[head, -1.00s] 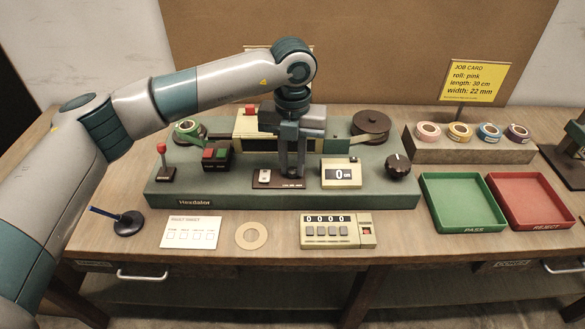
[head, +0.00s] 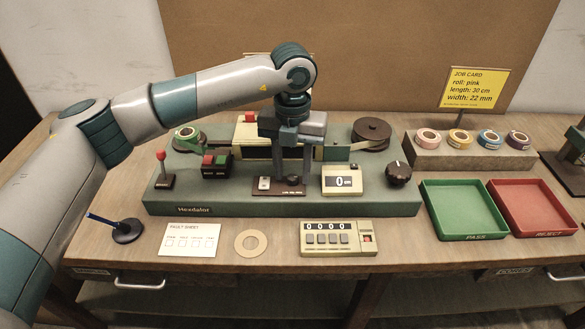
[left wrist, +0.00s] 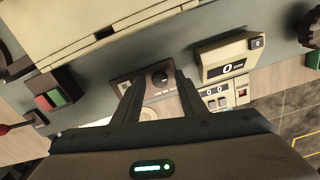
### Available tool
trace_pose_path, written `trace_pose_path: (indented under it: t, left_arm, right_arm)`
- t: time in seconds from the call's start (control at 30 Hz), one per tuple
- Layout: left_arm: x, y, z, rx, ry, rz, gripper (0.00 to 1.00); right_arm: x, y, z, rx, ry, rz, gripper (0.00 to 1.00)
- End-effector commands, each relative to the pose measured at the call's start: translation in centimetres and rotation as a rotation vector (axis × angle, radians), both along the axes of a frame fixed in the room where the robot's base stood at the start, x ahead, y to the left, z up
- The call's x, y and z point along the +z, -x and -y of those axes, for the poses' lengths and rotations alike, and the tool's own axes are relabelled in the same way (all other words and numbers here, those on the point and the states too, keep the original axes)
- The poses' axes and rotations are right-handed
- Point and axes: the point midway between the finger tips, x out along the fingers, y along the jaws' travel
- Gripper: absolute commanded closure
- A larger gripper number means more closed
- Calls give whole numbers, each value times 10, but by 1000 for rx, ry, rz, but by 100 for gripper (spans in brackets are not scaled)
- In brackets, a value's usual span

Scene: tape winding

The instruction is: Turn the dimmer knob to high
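A small dark plate (head: 265,191) at the front of the green machine base carries a white switch (head: 264,183) and a small dark knob (head: 293,181). In the left wrist view the small knob (left wrist: 160,79) shows between the fingertips. My left gripper (head: 292,176) points down over this knob, its fingers apart with nothing visibly held; I cannot tell whether they touch it. A larger black knob (head: 398,173) with a white mark stands at the right end of the base. No readable label tells which knob is the dimmer. My right gripper is not in view.
A counter box (head: 341,182) stands just right of the plate, and red and green buttons (head: 215,163) stand left. Green (head: 475,237) and red trays (head: 543,234) are at the right.

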Motion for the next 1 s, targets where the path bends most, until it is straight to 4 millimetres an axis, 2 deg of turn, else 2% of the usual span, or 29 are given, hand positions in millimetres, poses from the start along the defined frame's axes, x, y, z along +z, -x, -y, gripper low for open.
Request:
trace_pose_path:
  t: [0.17,0.37,0.5,0.6,1.0]
  left_arm:
    - [5,0,0,0,0,0,62]
    - [25,-1,0,0,2,3,62]
    - [48,-1,1,1,2,3,62]
    - [68,-1,1,0,2,4,62]
    - [146,0,0,0,1,3,62]
  right_arm:
    - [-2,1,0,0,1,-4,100]
    - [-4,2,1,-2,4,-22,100]
    - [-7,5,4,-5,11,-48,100]
    - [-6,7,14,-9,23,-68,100]
    - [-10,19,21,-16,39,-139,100]
